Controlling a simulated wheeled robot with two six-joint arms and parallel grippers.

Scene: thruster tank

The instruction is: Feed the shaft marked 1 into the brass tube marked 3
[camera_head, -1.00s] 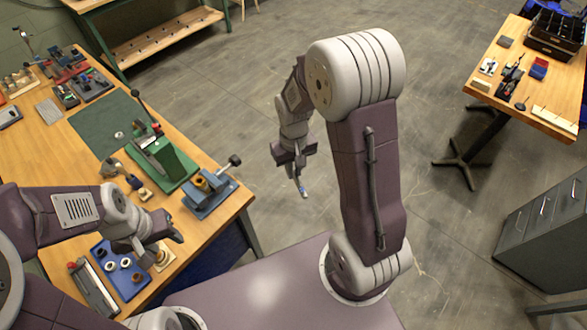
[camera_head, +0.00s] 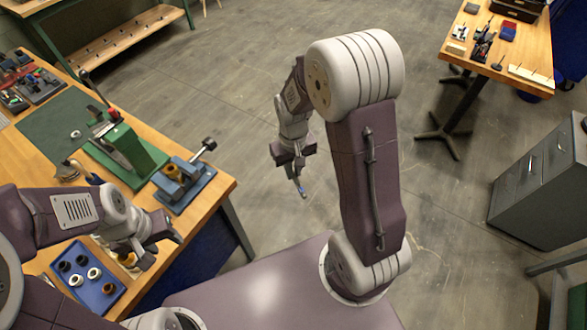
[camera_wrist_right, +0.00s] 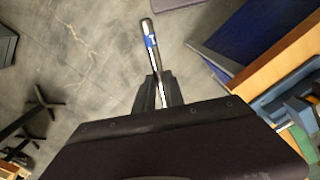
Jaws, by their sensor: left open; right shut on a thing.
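A thin silver shaft (camera_head: 301,188) with a blue mark is in my right gripper (camera_head: 297,165), over open floor right of the left bench. In the right wrist view the shaft (camera_wrist_right: 151,40) sticks out past the shut fingers (camera_wrist_right: 158,92); its number is not readable. A blue vise-like fixture (camera_head: 190,192) on the bench's near right corner holds a brass-coloured piece (camera_head: 173,171), which may be the tube; no number is readable. My left gripper (camera_head: 165,232) is open over the bench's near edge, left of and below the fixture.
A green press (camera_head: 128,150) stands behind the fixture. A blue tray (camera_head: 88,285) with several rings and bushings lies at the near left. A second workbench (camera_head: 530,65) and a grey cabinet (camera_head: 540,180) stand at the right. The floor between is clear.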

